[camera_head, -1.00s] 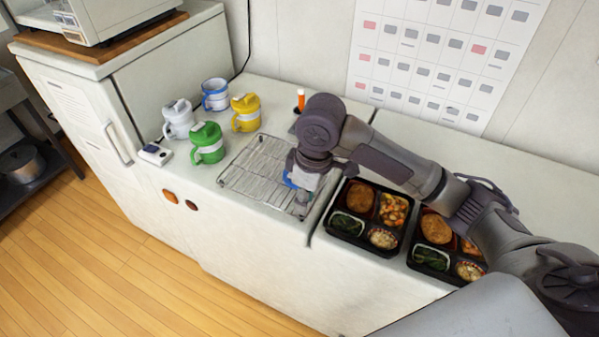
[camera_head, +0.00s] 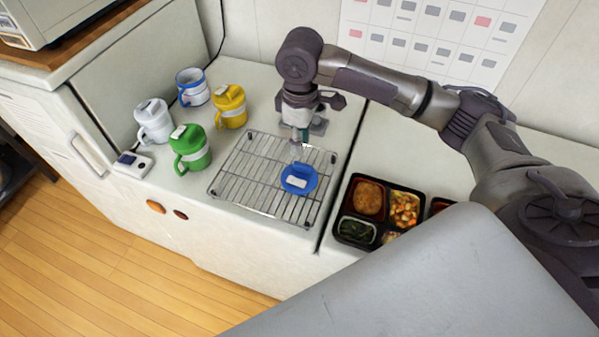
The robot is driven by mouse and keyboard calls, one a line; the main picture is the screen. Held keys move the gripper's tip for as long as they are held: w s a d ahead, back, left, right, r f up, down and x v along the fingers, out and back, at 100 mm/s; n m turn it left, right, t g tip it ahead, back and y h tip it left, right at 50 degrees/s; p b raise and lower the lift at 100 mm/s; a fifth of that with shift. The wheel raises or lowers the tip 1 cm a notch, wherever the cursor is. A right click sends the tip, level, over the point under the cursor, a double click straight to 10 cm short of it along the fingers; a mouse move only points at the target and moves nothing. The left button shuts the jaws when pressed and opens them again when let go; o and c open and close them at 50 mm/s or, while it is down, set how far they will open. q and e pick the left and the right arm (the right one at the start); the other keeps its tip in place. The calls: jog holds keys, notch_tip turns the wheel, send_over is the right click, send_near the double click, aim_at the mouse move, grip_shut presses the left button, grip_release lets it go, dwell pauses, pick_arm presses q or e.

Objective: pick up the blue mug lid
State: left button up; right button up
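The blue mug lid (camera_head: 299,179) is a round blue cap with a white tab. It lies on the wire rack (camera_head: 236,188), near the rack's right side. My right gripper (camera_head: 303,140) points down above the far part of the rack, behind the lid in the picture. It is apart from the lid and does not hold it. Its fingers are small and overlap in this view, so how wide they stand is unclear. A white mug with blue trim (camera_head: 192,87) stands without a lid at the back left of the counter. My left gripper is not in view.
Lidded mugs in white (camera_head: 153,122), green (camera_head: 190,150) and yellow (camera_head: 230,107) stand left of the rack. A small white device (camera_head: 133,164) is beside the white mug. A black bento tray (camera_head: 346,240) with food is right of the rack, beyond a counter gap.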

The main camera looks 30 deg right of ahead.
aim_at(302, 165)
jog(key=shift+w+f, duration=0.25)
jog(key=shift+f, duration=1)
jog(key=shift+s+d+f+p, duration=0.1)
jog(key=shift+s+f+p, duration=0.1)
jog(key=shift+f+p, duration=0.65)
jog(key=f, duration=0.3)
jog(key=shift+s+d, duration=0.1)
jog(key=shift+s, duration=0.15)
jog(key=shift+f, duration=0.3)
jog(key=shift+w+f, duration=0.1)
jog(key=shift+f, duration=0.1)
jog(key=c, duration=0.5)
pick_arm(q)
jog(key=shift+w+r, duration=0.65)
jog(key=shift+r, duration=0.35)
pick_arm(e)
grip_shut()
